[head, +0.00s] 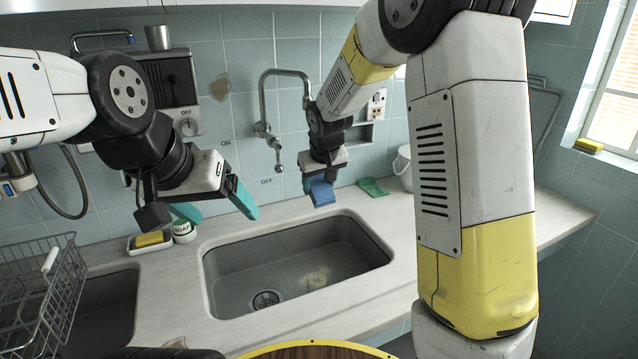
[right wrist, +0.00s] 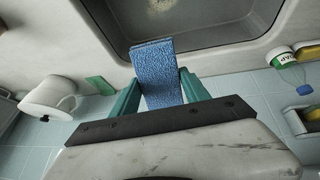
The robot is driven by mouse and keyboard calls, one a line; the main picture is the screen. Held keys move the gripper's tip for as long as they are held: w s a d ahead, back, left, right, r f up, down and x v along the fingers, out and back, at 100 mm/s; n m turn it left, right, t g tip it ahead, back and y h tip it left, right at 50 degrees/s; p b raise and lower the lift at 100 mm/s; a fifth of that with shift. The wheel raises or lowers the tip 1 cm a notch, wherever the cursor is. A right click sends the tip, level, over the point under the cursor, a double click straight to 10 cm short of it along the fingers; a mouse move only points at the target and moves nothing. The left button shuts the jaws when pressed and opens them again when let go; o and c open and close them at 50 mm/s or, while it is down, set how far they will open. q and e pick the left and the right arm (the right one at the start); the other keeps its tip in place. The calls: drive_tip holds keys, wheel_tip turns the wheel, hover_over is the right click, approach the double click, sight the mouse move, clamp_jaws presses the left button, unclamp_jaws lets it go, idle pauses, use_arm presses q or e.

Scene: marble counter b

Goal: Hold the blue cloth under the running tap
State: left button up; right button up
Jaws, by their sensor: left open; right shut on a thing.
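The blue cloth (head: 322,194) hangs from my right gripper (head: 318,180), which is shut on it near the far rim of the sink (head: 222,300). The right wrist view shows the cloth (right wrist: 157,72) folded between the teal fingers (right wrist: 155,95), with the sink basin beyond it. The tap (head: 285,74) is on the tiled wall, its spout end near my right forearm, above the cloth. I see no water stream. The tap's lever (head: 279,168) hangs down near the OFF label. My left gripper (head: 214,206) is open and empty, left of the tap.
A yellow sponge in a dish (head: 150,241) and a soap bottle (head: 184,232) stand left of the sink. A wire rack (head: 40,295) stands at the left. The basin is mostly empty.

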sight(279, 160)
drive_tip(key=w+a+f, duration=0.1)
drive_tip(key=w, duration=0.7)
drive_tip(key=shift+w+a+f, duration=0.15)
drive_tip(key=shift+w+f, duration=0.1)
drive_tip(key=shift+f, duration=0.1)
